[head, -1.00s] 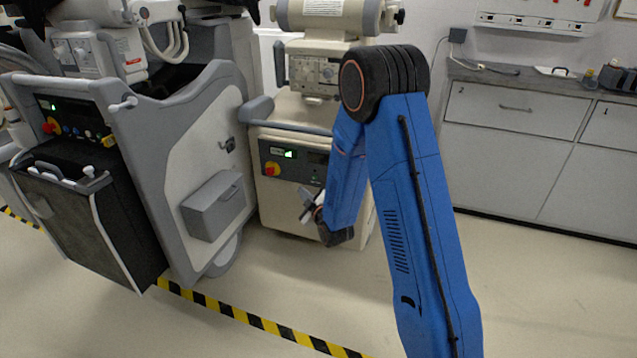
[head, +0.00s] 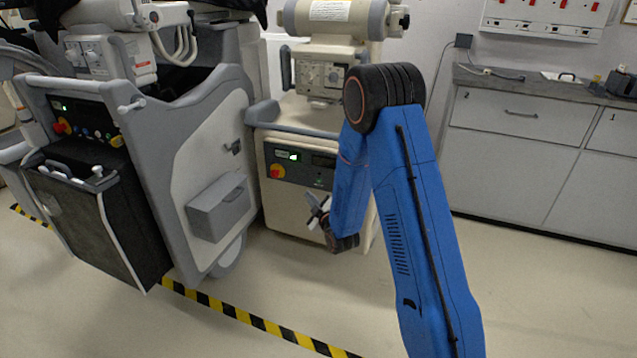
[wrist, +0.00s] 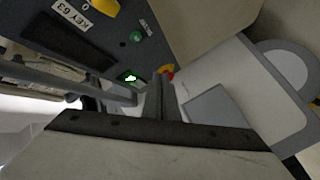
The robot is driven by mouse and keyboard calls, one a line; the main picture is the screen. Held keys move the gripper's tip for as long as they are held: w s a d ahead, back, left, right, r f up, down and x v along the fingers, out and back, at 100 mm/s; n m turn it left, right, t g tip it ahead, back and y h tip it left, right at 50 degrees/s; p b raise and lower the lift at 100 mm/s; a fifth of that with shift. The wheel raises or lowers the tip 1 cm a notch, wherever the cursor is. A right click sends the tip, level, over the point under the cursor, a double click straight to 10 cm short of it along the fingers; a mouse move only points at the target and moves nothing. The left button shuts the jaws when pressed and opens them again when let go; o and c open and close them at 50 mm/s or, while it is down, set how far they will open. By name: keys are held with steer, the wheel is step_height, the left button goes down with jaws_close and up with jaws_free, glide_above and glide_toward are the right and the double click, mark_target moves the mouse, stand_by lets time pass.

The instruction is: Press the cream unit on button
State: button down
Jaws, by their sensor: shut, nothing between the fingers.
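The cream unit (head: 283,213) stands at the centre of the head view. Its dark control panel (head: 318,176) carries a green-lit display (head: 289,156) and a red-and-yellow knob (head: 277,171). The wrist view shows the panel (wrist: 118,42) turned on its side, with the lit display (wrist: 130,77), the knob (wrist: 167,71) and a small pale-green round button (wrist: 136,37). My gripper (head: 317,207) is in front of the unit, below the panel in the head view. Its fingers (wrist: 160,97) are shut and empty, pointing toward the panel's knob end. I cannot tell their distance from it.
A grey cart (head: 197,160) with its own panel stands left of the cream unit. A grey-topped cabinet (head: 512,165) is at the right. Yellow-black floor tape (head: 250,320) crosses the foreground. Floor right of the unit is clear.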

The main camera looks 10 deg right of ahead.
steer(key=shift+w+d, duration=0.65)
steer(key=shift+w, duration=0.25)
steer(key=shift+w+d, duration=0.7)
steer(key=shift+w, duration=0.25)
steer(key=shift+w+d, duration=0.65)
steer(key=shift+w, duration=0.25)
steer(key=shift+w+d, duration=0.1)
steer(key=shift+w, duration=0.05)
steer(key=shift+w+d, duration=0.1)
steer(key=shift+w, duration=0.1)
steer(key=shift+w+d, duration=0.3)
steer(key=shift+w, duration=0.05)
stand_by(1.0)
steer(key=shift+a, duration=0.1)
steer(key=shift+s+a, duration=0.4)
steer(key=shift+s, duration=0.3)
steer(key=shift+s+a, duration=0.75)
steer(key=shift+s, duration=0.3)
steer(key=shift+s+a, duration=0.75)
steer(key=shift+s, duration=0.25)
